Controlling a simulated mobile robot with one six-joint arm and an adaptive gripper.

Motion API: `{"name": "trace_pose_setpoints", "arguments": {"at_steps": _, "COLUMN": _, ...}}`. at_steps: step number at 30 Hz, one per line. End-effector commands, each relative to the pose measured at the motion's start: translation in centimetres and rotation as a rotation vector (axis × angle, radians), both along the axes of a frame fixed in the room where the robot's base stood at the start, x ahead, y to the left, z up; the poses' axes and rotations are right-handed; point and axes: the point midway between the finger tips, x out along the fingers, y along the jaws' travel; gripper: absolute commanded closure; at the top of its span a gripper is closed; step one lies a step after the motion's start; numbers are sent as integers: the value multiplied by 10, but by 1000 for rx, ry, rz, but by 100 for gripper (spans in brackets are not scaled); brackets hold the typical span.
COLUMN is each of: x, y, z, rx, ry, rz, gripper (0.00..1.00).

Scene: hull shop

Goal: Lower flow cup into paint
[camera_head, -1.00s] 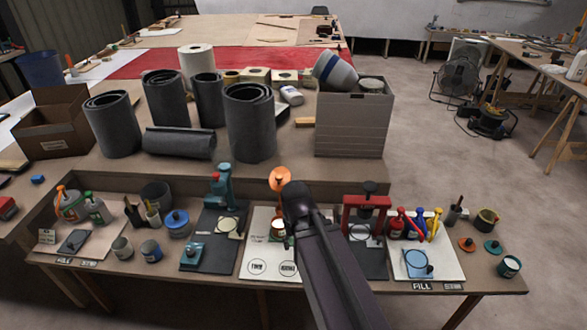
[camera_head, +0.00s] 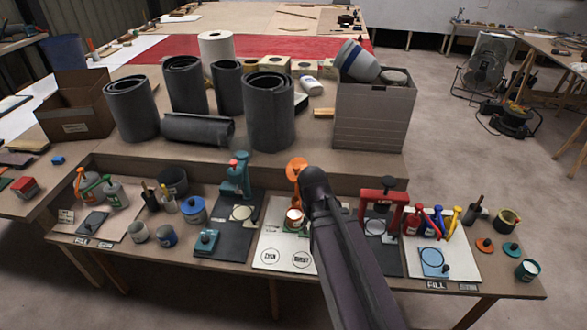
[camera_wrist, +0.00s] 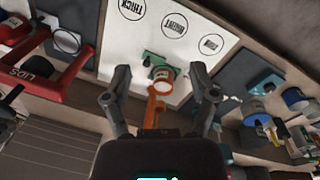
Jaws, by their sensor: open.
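An orange flow cup with a long handle (camera_wrist: 152,108) shows in the wrist view. In the head view its round orange top (camera_head: 297,168) stands above a small can of white paint (camera_head: 294,215). In the wrist view a pale round surface lies inside the orange ring; I cannot tell how deep the cup sits. A green piece (camera_wrist: 154,59) lies beside it on the white board. My gripper (camera_wrist: 160,72) is open and empty, with one finger on each side of the cup and handle. In the head view my arm hides the gripper.
A red LIDS press (camera_head: 382,200) stands close on the right and a teal press (camera_head: 237,178) on the left. The white board (camera_head: 272,238) has marked circles in front. Dark rolls (camera_head: 268,112) and a grey crate (camera_head: 372,118) stand behind on the bench.

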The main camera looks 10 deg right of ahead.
Motion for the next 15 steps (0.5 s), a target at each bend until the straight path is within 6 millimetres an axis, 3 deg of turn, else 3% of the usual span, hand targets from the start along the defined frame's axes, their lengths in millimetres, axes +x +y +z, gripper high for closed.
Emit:
{"name": "trace_pose_setpoints", "arguments": {"at_steps": 8, "x": 60, "y": 7, "z": -7, "rx": -268, "ry": 44, "rz": 439, "gripper": 25}}
{"name": "trace_pose_setpoints", "arguments": {"at_steps": 15, "x": 119, "y": 27, "z": 2, "rx": -565, "ry": 170, "rz": 888, "gripper": 25}}
